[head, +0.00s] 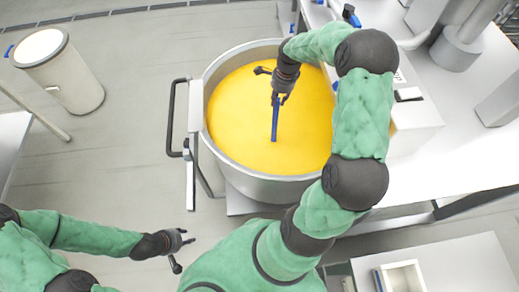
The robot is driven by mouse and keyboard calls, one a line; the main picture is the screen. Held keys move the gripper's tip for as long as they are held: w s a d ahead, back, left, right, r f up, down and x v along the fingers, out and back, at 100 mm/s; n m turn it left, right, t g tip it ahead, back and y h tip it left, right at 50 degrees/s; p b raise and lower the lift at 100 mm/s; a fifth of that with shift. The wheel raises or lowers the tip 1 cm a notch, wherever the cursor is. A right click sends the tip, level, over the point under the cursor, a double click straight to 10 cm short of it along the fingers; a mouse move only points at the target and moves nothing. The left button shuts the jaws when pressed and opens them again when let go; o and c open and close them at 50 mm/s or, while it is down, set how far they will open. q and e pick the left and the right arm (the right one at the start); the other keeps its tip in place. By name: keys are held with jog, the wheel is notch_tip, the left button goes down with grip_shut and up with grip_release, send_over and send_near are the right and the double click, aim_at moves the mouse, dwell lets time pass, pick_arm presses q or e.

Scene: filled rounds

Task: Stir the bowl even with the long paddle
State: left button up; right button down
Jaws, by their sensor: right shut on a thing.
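A large metal bowl (215,163) full of smooth yellow filling (235,120) stands in the middle of the head view. My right gripper (279,97) is above the filling, shut on the blue long paddle (275,122). The paddle points down toward the filling near the bowl's middle; how deep its lower end goes I cannot tell. My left gripper (182,250) is low on the left, outside the bowl, with its fingers apart and nothing between them.
A metal frame with a dark handle (171,120) stands at the bowl's left side. A white worktop (460,140) with equipment lies to the right. A lidded bin (60,75) stands far left. A small white tray (403,277) is at the lower right.

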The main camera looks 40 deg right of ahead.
jog(key=shift+w+d, duration=0.25)
jog(key=shift+d, duration=0.3)
jog(key=w+a+p, duration=0.1)
jog(key=w, duration=1)
jog(key=s+a, duration=0.5)
jog(key=s, duration=0.2)
jog(key=shift+s, duration=0.2)
jog(key=shift+r, duration=0.1)
notch_tip(320, 180, up, 27)
jog(key=p, duration=1.6)
jog(key=shift+p, duration=0.35)
